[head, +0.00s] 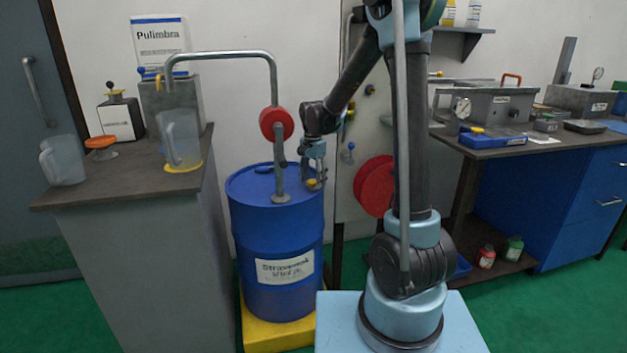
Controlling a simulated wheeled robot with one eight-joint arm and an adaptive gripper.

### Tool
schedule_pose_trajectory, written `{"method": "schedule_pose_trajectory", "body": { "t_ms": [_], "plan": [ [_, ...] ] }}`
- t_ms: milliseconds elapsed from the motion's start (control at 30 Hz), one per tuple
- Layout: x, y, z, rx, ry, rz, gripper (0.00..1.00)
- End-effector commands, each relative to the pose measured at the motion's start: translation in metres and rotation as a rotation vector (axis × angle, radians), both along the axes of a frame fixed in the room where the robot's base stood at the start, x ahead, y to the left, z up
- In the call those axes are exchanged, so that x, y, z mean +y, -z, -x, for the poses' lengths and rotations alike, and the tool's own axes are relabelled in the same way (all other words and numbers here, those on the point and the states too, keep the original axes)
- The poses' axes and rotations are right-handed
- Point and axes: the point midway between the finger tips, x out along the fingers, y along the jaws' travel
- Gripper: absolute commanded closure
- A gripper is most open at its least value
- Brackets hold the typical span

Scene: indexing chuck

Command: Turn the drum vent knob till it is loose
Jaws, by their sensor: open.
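A blue drum (275,250) with a white label stands left of my arm. A hand pump (279,165) with a red round body rises from its lid. A small yellow knob (311,184) shows at the right side of the drum's lid; it appears to be the vent knob. My gripper (315,179) points down over that side of the lid, with its fingertips at the knob. It is open. The fingers partly hide the knob, and I cannot tell whether they touch it.
The pump's grey pipe (225,54) arches left over a bench (125,185) with jugs (180,138). Red discs (375,185) are on a panel right of the drum. A yellow base (275,333) lies under the drum. A workbench (530,140) stands at the right.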

Motion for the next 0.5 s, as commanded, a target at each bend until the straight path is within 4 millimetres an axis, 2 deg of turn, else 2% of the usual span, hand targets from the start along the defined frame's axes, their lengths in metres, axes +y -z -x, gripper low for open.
{"method": "schedule_pose_trajectory", "body": {
  "t_ms": [33, 233, 500],
  "plan": [
    [0.0000, -0.0001, 0.0000, 0.000, 0.000, 0.000, 0.44],
    [0.0001, -0.0002, -0.0001, 0.000, 0.000, 0.000, 0.88],
    [0.0003, -0.0002, -0.0004, -0.001, -0.010, -0.001, 0.88]
  ]
}}
